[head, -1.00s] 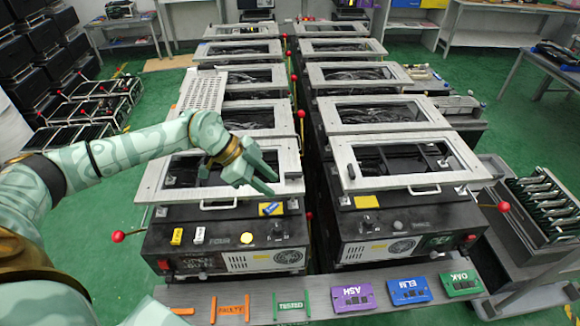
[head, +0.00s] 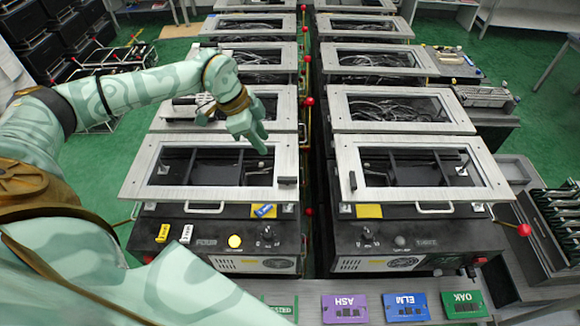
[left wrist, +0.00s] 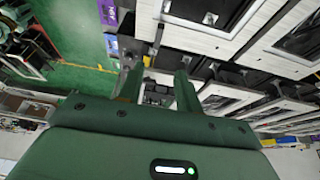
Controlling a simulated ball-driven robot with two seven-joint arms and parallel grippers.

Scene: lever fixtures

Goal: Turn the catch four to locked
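The front left fixture, marked FOUR (head: 205,242), has a grey framed lid (head: 150,168) lying flat over its dark inside. A small black catch (head: 288,181) on the lid frame's right side lies crosswise, left to right. Which positions count as locked or unlocked I cannot read. My left gripper (head: 253,142) is above the lid's far edge, behind and left of the catch, touching nothing that I can see. In the left wrist view its two fingers (left wrist: 158,92) are apart with nothing between them. My right gripper is in neither view.
The right neighbour fixture has a similar catch (head: 352,181) pointing front to back. A lit yellow button (head: 235,241), a small black lever (head: 267,237) and a blue tag (head: 263,210) are on FOUR's front. Purple ASH (head: 345,308), blue ELM and green OAK plates lie in front.

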